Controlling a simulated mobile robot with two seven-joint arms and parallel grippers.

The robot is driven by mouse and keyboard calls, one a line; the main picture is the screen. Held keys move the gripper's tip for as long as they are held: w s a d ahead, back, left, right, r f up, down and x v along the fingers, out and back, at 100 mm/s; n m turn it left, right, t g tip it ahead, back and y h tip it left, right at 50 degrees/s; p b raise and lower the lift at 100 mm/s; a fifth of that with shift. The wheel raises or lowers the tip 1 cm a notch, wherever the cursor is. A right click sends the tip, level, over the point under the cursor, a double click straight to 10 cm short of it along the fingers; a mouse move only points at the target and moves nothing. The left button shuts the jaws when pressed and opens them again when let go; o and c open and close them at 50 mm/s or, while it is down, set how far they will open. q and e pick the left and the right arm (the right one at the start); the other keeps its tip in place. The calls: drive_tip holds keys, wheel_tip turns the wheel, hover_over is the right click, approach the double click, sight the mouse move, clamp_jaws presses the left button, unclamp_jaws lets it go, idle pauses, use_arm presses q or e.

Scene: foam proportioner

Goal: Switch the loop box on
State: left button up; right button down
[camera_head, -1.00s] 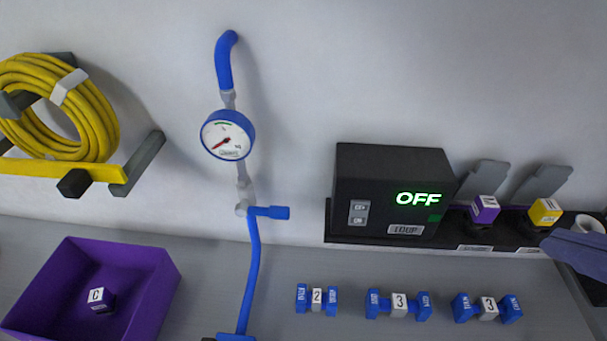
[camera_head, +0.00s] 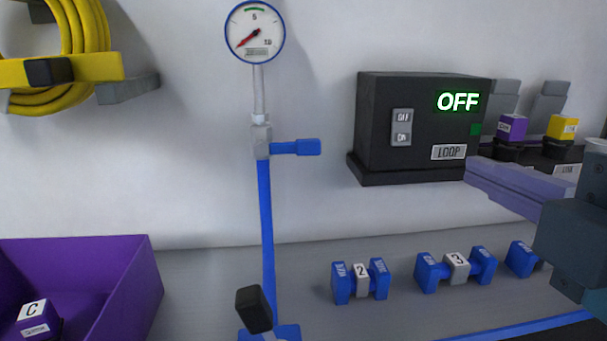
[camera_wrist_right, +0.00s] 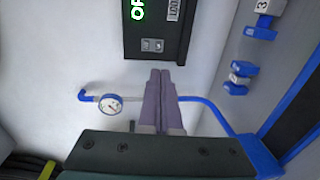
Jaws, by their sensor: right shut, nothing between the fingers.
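The loop box (camera_head: 383,145) is a black box on the wall at the right of the head view. Its green display reads OFF (camera_head: 458,101), and a LOOP label sits below it. A grey switch plate (camera_head: 402,127) with an upper OFF and a lower ON part is on its front. My right gripper (camera_head: 472,172) is shut and empty, its purple-grey fingers just right of and below the LOOP label. In the right wrist view the shut fingertips (camera_wrist_right: 160,74) point at the box (camera_wrist_right: 152,20), near its switch plate (camera_wrist_right: 152,45). My left gripper is not in view.
A pressure gauge (camera_head: 255,32) tops a blue pipe (camera_head: 266,220) with a side valve handle (camera_head: 295,147). Blue numbered couplings (camera_head: 455,265) lie on the grey bench. A purple bin (camera_head: 125,290) holds a C cube. A yellow hose coil (camera_head: 85,40) hangs left.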

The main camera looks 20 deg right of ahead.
idle(0.3)
drive_tip(key=shift+w, duration=0.15)
drive_tip(key=p, duration=0.1)
approach(402, 140)
drive_tip(key=x, duration=0.6)
drive_tip(key=shift+w+d, duration=0.15)
drive_tip(key=shift+w, duration=0.25)
drive_tip(key=shift+f, duration=0.1)
